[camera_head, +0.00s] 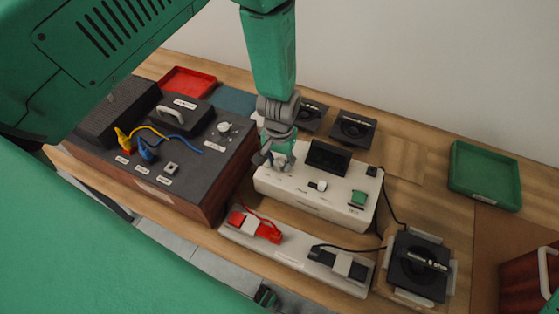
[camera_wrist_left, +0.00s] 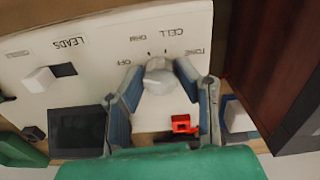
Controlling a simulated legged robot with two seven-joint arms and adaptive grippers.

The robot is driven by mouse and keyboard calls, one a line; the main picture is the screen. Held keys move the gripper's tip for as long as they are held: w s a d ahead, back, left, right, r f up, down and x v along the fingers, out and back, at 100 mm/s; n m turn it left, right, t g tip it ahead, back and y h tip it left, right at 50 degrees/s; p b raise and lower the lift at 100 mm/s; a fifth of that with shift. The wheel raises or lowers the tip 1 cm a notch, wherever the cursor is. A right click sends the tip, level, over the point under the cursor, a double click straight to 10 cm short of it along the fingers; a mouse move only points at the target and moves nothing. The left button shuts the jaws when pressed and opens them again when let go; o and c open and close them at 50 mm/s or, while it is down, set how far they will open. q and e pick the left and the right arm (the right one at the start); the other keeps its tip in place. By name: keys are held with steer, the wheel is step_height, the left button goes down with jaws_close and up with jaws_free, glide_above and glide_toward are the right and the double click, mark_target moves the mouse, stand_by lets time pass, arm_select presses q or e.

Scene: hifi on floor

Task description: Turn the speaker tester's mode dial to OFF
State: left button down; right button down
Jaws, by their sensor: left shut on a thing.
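The speaker tester is a cream box (camera_head: 325,205) with a dark screen, standing at mid-table. Its panel fills much of the left wrist view, upside down (camera_wrist_left: 100,60). The mode dial is a pale round knob (camera_wrist_left: 160,78) with OFF, OHMS, CELL and TONE printed around it. I cannot tell which word it points to. My left gripper (camera_head: 279,160) reaches down over the tester's left end. In the left wrist view its two fingers (camera_wrist_left: 160,84) stand either side of the dial, shut on it. The gripper mostly hides the dial in the head view. My right gripper is not in view.
A wood-sided hi-fi unit (camera_head: 215,180) stands close left of the tester. A speaker (camera_head: 418,265) sits at right front, a green tray (camera_head: 484,177) at right rear. A black cable runs beside the tester.

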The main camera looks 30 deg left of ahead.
mark_target(281, 161)
arm_select(q)
steer(key=shift+w+r, duration=0.2)
steer(key=shift+w, duration=0.25)
steer(key=c, duration=1.2)
jaws_free()
steer(key=shift+s+f, duration=0.1)
steer(key=shift+f, duration=0.05)
steer(key=shift+s, duration=0.1)
steer(key=shift+r, duration=0.5)
step_height(281, 161, up, 11)
